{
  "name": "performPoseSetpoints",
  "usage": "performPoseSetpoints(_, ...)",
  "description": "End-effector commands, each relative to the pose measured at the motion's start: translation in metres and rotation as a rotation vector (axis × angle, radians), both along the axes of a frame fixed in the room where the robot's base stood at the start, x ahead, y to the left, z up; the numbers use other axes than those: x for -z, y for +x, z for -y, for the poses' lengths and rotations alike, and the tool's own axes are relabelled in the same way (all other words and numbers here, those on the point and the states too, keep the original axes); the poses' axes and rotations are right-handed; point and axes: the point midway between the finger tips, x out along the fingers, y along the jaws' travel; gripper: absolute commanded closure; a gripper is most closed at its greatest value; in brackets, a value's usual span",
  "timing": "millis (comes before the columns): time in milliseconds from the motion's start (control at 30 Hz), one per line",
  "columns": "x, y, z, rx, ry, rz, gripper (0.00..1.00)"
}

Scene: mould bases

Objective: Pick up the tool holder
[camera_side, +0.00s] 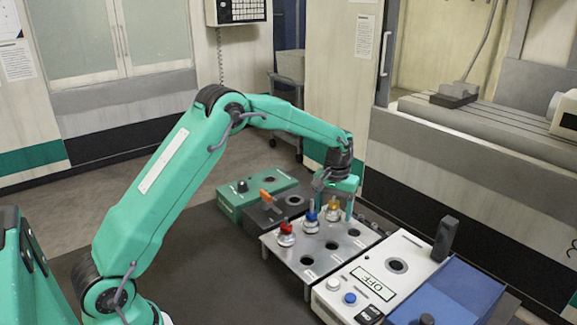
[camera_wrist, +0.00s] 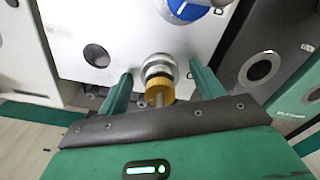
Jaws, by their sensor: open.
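Tool holders with red (camera_side: 286,232), blue (camera_side: 311,220) and yellow (camera_side: 333,212) parts stand in a row in a grey metal rack (camera_side: 300,262). My gripper (camera_side: 334,203) is open and low over the yellow one. In the wrist view, the yellow holder (camera_wrist: 159,88) lies between the two open fingers of my gripper (camera_wrist: 161,87), with a gap on both sides. The blue holder (camera_wrist: 187,8) is cut off at the top edge there.
Empty round holes (camera_side: 307,261) line the rack's near row. A white box (camera_side: 372,288) with buttons and an OFF display stands to the right, beside a blue bin (camera_side: 455,293). A dark block with an orange switch (camera_side: 266,194) and a green box (camera_side: 243,203) stand behind left.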

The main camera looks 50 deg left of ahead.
Motion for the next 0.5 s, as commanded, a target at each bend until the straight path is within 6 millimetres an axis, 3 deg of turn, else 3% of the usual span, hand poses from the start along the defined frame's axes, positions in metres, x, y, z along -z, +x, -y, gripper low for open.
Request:
performPoseSetpoints(200,-0.0003,0.0001,0.0,0.0,0.0,0.0,0.33)
performPoseSetpoints(500,-0.0004,0.0001,0.0,0.0,0.0,0.0,0.92)
